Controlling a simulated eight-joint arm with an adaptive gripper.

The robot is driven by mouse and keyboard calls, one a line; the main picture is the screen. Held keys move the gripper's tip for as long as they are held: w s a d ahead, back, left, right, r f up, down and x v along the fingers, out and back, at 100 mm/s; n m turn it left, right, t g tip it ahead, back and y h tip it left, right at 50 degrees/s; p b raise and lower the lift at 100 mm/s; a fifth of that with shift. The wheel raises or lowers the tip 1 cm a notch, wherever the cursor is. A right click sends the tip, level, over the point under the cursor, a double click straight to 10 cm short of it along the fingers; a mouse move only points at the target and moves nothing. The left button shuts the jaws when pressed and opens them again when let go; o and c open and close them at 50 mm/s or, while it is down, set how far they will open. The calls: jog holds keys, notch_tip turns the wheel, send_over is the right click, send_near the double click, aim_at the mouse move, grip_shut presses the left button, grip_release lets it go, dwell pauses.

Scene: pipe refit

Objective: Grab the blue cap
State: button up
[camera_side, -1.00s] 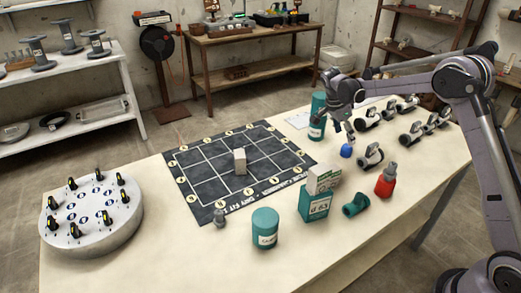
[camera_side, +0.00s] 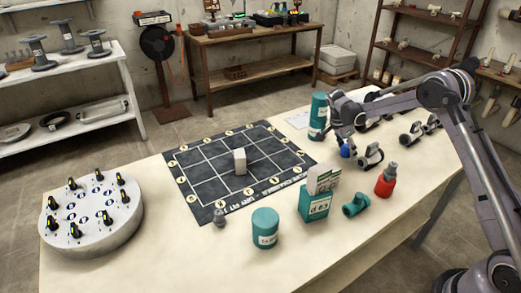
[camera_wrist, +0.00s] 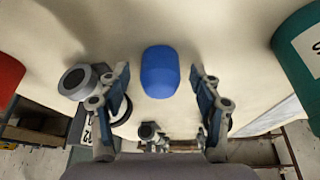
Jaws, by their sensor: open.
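The blue cap (camera_side: 345,151) stands on the cream table, to the right of the black grid mat. In the wrist view the blue cap (camera_wrist: 160,71) is centred ahead of my gripper (camera_wrist: 158,88), between the lines of its two fingers. My gripper is open, with a gap to the cap on each side. In the side view my gripper (camera_side: 347,147) is low over the table at the cap and partly covers it. I cannot tell whether the fingers touch the table.
A grey valve-like fitting (camera_side: 369,157) stands close to the right of the cap. A tall teal canister (camera_side: 318,117) is behind it. A red bottle (camera_side: 386,180), teal pipe piece (camera_side: 356,204) and teal box (camera_side: 315,204) stand nearer the front. The grid mat (camera_side: 215,157) holds a pale block (camera_side: 240,162).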

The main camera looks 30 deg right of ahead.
jog(key=c, duration=0.9)
jog(key=shift+c, duration=0.2)
